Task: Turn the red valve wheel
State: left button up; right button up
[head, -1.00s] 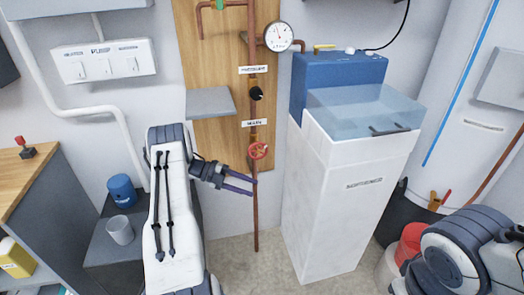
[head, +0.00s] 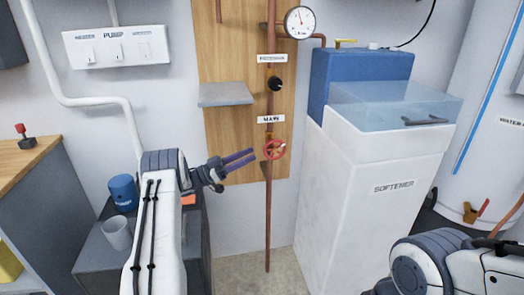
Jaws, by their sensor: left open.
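The red valve wheel (head: 274,149) sits on the vertical copper pipe (head: 268,215), just below the "MAIN" label (head: 271,119). My left gripper (head: 250,159) is open and empty. Its two purple fingers point right and slightly up, and the tips end a short way left of the wheel, apart from it in the picture. How far the tips stand in front of the wheel is hard to tell. My right arm shows at the lower right, but its gripper is out of view.
A grey shelf (head: 226,94) juts from the wooden board above my left gripper. A black knob (head: 276,84) and a gauge (head: 300,22) sit higher on the pipework. The white softener cabinet (head: 370,190) stands to the right. A blue can (head: 124,192) and grey cup (head: 117,232) stand at left.

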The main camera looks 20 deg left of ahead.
aim_at(275, 142)
pick_arm(q)
jog(key=b+x, duration=0.1)
jog(key=x, duration=0.9)
jog(key=shift+w+r, duration=0.1)
jog(key=shift+r, duration=0.05)
grip_shut()
